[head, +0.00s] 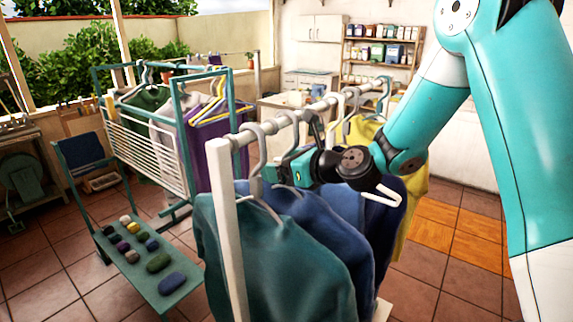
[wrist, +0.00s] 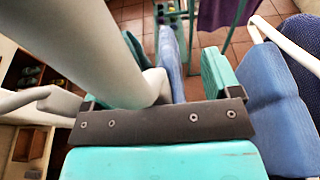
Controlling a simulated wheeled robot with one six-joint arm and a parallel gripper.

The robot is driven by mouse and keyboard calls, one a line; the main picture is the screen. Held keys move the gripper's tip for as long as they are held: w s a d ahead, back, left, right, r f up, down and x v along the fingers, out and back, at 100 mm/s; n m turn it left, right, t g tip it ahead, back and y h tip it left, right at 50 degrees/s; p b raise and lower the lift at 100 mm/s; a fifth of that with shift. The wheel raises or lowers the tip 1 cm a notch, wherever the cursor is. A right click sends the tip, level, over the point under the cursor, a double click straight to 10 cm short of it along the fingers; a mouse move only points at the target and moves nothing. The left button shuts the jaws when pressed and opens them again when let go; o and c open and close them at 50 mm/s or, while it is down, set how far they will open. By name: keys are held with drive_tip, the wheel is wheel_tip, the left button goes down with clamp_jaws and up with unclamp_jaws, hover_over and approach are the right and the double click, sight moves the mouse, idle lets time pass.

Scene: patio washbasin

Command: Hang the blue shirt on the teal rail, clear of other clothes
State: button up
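Two blue shirts hang side by side on the white rail in the foreground, the nearer one (head: 318,228) beside a darker one (head: 375,205); I cannot tell which is meant. In the wrist view a blue shirt (wrist: 270,105) hangs right of my fingers and a blue strip of cloth (wrist: 172,65) shows between them. My gripper (head: 305,160) is at the white rail among the hangers. Its fingers (wrist: 165,80) stand apart, with a pale hook-like part between them; I see no grip on it. The teal rail rack (head: 200,74) stands back left, holding green, white and purple clothes.
A teal shirt (head: 255,255) hangs at the near end of the white rail (head: 285,122), a yellow garment (head: 414,195) farther along. Shelves stand at the back wall. Tiled floor is open at right.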

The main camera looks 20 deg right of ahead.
clamp_jaws()
drive_tip(key=shift+r, duration=0.2)
drive_tip(key=shift+r+p, duration=1.4)
drive_tip(key=shift+p, duration=0.45)
